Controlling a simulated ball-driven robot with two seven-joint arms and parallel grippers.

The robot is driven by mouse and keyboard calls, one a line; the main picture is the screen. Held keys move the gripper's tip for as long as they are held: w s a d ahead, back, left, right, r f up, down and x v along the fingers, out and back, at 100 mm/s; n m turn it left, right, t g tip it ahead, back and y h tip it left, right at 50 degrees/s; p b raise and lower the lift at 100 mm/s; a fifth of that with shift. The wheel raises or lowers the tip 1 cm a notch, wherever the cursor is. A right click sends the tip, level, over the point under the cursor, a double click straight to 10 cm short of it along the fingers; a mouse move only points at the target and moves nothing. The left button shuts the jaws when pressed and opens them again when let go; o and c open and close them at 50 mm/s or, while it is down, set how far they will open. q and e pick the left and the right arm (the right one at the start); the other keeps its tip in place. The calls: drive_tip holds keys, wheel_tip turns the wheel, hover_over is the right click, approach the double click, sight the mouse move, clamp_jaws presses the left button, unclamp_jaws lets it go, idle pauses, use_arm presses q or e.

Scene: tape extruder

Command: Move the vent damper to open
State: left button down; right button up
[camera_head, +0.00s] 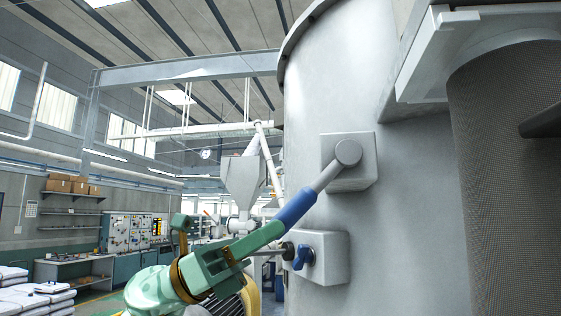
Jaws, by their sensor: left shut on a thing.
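The vent damper lever shows as a grey arm (327,176) with a blue grip (296,208). It pivots on a round hub on a square grey box on the wall of the large grey vessel (395,200). The lever slants down and to the left from the hub. My left gripper (275,229), green, is shut on the lower end of the blue grip and hides that end. My right gripper is not in view.
Just below the lever, a second grey box (328,258) carries a small blue knob (304,256), close to my left gripper. A dark mesh cylinder (505,190) stands at the right. Control cabinets (128,232) and stacked white sacks (30,296) are farther off at left.

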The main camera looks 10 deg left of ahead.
use_arm(q)
drive_tip(key=shift+d+f, duration=0.5)
drive_tip(key=shift+d+f+b, duration=0.35)
drive_tip(key=shift+d, duration=0.05)
drive_tip(key=c, duration=1.6)
unclamp_jaws()
drive_tip(key=shift+d+f, duration=0.1)
drive_tip(key=shift+d, duration=0.05)
drive_tip(key=shift+c, duration=0.2)
drive_tip(key=o, duration=0.5)
drive_tip(key=shift+w+d, duration=0.1)
drive_tip(key=shift+d, duration=0.05)
